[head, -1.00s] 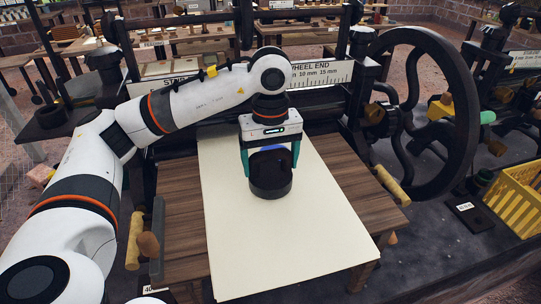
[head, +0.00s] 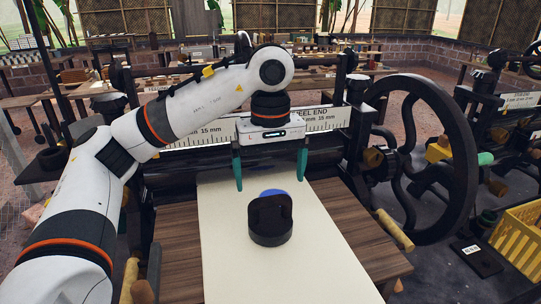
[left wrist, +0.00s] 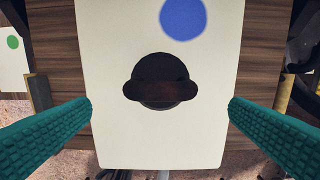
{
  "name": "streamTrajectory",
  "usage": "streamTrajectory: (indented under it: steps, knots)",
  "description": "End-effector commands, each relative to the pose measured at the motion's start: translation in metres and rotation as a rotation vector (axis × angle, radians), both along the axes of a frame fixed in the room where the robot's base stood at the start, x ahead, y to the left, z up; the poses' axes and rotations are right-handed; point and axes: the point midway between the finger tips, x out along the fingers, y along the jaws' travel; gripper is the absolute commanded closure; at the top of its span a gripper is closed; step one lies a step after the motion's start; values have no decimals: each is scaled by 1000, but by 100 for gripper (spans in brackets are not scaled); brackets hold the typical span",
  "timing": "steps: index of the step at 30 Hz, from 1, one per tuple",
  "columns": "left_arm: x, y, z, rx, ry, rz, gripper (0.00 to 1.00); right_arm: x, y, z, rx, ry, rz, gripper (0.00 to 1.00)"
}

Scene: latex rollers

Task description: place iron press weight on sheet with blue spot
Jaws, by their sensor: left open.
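The black iron press weight (head: 270,222) stands upright on the cream sheet (head: 225,262). The blue spot (head: 272,192) shows just behind the weight in the head view, partly hidden by it. In the left wrist view the weight (left wrist: 161,82) and the blue spot (left wrist: 184,17) are apart, with bare sheet (left wrist: 110,135) between them. My left gripper (head: 265,170) is open and empty, above and behind the weight, with teal fingers spread. Its fingers (left wrist: 160,112) frame the weight from either side in the wrist view without touching it. My right gripper is not in view.
The sheet lies on a wooden table (head: 340,205) in front of a black roller press with a large handwheel (head: 420,160) at right. A yellow crate (head: 520,235) stands at far right. Another sheet with a green spot (left wrist: 13,42) shows in the wrist view.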

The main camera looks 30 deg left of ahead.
Motion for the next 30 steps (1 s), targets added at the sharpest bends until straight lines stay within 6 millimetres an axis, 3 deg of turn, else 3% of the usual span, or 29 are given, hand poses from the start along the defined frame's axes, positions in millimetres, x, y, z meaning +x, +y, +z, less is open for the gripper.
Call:
streamTrajectory:
  steps: [3,9,30]
  knots:
    - [0,0,19,0,-3,0,0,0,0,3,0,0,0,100]
    - [0,0,34,1,-1,-1,0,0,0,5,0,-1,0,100]
    - [0,0,37,0,0,-1,0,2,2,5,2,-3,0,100]
